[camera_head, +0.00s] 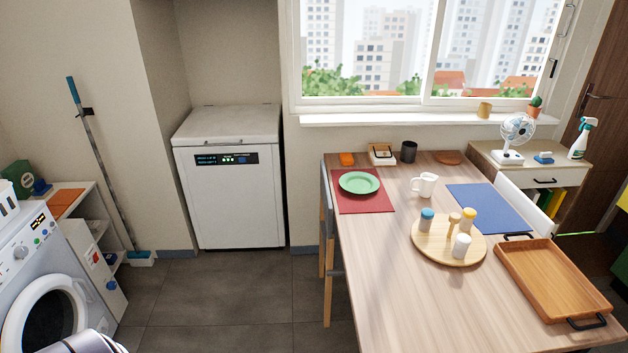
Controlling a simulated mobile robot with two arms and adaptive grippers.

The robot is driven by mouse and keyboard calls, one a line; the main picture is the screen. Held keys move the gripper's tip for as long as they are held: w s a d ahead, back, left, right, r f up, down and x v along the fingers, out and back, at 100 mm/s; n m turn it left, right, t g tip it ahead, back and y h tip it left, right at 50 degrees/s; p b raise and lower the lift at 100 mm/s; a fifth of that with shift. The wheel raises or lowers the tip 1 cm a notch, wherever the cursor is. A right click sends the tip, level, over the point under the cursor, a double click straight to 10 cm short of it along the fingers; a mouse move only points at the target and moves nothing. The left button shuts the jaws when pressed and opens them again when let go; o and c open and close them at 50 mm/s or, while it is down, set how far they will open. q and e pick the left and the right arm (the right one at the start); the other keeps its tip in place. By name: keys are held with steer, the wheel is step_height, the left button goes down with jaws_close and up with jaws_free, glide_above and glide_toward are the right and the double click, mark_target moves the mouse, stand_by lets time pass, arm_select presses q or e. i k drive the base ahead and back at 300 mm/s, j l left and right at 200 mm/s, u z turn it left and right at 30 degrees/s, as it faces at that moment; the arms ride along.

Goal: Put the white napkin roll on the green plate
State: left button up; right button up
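The green plate (360,182) lies empty on a red placemat (347,204) at the far left of the wooden table. A small white cylinder (461,246), which looks like the white napkin roll, stands upright on a round wooden board (440,254) in the middle of the table. It stands beside a blue-topped container (426,220), a yellow-topped container (467,222) and a small wooden item (453,224). Neither gripper shows; only a grey, shiny part of my own body is at the bottom left edge.
A white mug (424,185) stands between plate and board. A blue placemat (491,208) and a wooden tray (550,279) with black handles are at the right. A dark cup (408,151) stands at the back. The table's near left part is clear. A chair (331,240) touches the left side.

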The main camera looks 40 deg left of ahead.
mark_target(359, 183)
steer(key=i+j, duration=0.1)
steer(key=j, duration=0.35)
steer(key=j+u, duration=0.1)
steer(key=j, duration=0.35)
steer(key=i+j, duration=0.15)
steer(key=j, duration=0.3)
steer(key=i+j+u, duration=0.1)
steer(key=j, duration=0.35)
steer(key=i+j+u, duration=0.1)
steer(key=j, duration=0.35)
steer(key=i+u, duration=0.2)
steer(key=i, duration=1.15)
